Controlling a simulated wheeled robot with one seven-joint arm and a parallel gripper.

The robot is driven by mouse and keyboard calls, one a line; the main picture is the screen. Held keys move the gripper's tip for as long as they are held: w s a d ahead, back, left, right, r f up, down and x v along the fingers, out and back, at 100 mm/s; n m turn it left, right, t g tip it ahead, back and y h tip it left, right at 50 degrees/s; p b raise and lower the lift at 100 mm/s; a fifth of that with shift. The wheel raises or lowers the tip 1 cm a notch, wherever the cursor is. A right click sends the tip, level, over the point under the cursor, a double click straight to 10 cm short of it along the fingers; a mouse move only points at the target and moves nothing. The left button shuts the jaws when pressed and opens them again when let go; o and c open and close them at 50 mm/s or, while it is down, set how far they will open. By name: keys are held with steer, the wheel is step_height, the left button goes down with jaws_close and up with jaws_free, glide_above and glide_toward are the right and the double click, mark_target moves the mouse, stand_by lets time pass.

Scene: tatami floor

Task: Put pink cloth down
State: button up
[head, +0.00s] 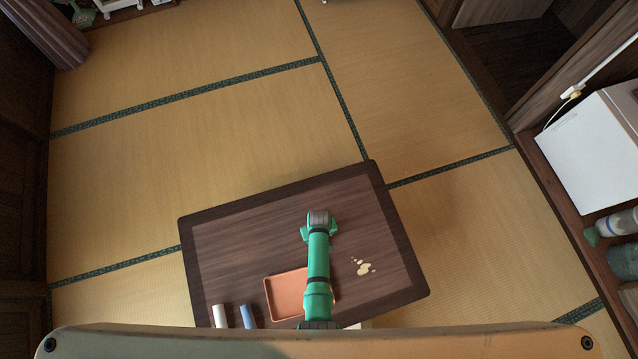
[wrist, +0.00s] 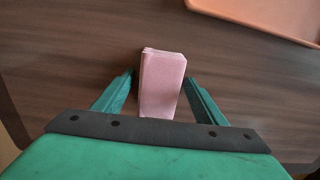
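The pink cloth (wrist: 162,82) is a folded block in the middle of the wrist view, against the dark wooden table top. My gripper (wrist: 159,76) has one green finger on each side of it. The fingers are spread, with a clear gap between the left finger and the cloth; the right fingertip is very close to its edge. The near end of the cloth is hidden by my gripper's body. In the head view my gripper (head: 319,234) is over the back middle of the low table (head: 235,240), and the cloth is hidden beneath it.
An orange tray (head: 285,295) lies on the table, partly behind my arm. A white cylinder (head: 220,316) and a blue one (head: 248,316) stand near the front left. The table's left back area is clear.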

steer(key=s+r+m+t, duration=0.1)
steer(key=s+r+t, duration=0.3)
steer(key=r, duration=1.3)
steer(key=s+r+m+t, duration=0.1)
steer(key=s+r+t, duration=0.4)
steer(key=r, duration=1.2)
steer(key=s+r+m+t, duration=0.1)
steer(key=s+r+t, duration=0.4)
steer(key=r, duration=1.2)
steer(key=shift+s+r+m+t, duration=0.2)
steer(key=shift+r+m+t, duration=0.1)
steer(key=shift+t, duration=0.4)
steer(key=shift+f, duration=0.1)
